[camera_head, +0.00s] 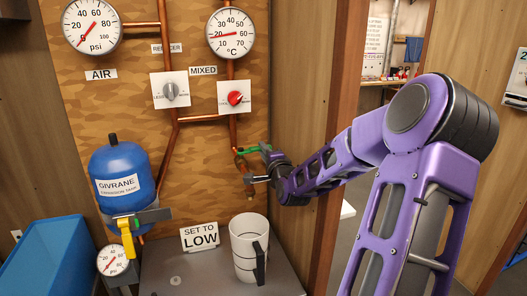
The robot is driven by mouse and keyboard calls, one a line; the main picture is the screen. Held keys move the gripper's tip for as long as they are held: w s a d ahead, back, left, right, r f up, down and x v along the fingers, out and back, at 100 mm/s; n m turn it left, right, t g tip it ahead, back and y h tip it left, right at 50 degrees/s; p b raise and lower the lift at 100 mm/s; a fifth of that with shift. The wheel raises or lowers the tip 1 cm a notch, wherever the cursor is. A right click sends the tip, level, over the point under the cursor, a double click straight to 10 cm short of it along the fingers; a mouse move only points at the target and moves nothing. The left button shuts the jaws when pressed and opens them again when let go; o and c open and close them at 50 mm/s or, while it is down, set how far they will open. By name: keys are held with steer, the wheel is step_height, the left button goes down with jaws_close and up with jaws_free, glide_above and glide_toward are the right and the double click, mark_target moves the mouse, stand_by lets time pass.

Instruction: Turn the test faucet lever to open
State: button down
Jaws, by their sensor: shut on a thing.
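The test faucet (241,164) is a brass spout low on the copper pipe, to the right of the panel's middle. Its green lever (250,150) sticks out to the right from the top of the faucet. My gripper (264,163) is at the lever from the right, with its dark fingers by the lever's right end. It is shut on the lever, though the contact is small and partly hidden by the fingers. A white mug (248,240) with a dark handle stands upright on the grey counter below the faucet.
Two gauges (92,27) and (231,33) hang above a grey knob (171,89) and a red knob (235,98). A blue tank (121,177) with a yellow-handled valve (127,237) stands at left. A "SET TO LOW" sign (199,236) stands beside the mug. A wooden post (325,75) is close behind my arm.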

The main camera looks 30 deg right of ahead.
steer(key=shift+s+a+m+g+h+b, duration=0.25)
steer(key=shift+m+h+b, duration=0.2)
steer(key=shift+h, duration=0.3)
steer(key=shift+s+a+m+g+h+b, duration=0.1)
steer(key=shift+s+m+g+h+b, duration=0.2)
steer(key=shift+m+h, duration=0.35)
steer(key=shift+s+a+m+g+h+b, duration=0.15)
steer(key=shift+m+g+h+b, duration=0.25)
steer(key=shift+h, duration=0.4)
steer(key=c, duration=0.9)
jaws_free()
steer(key=shift+s+a, duration=0.1)
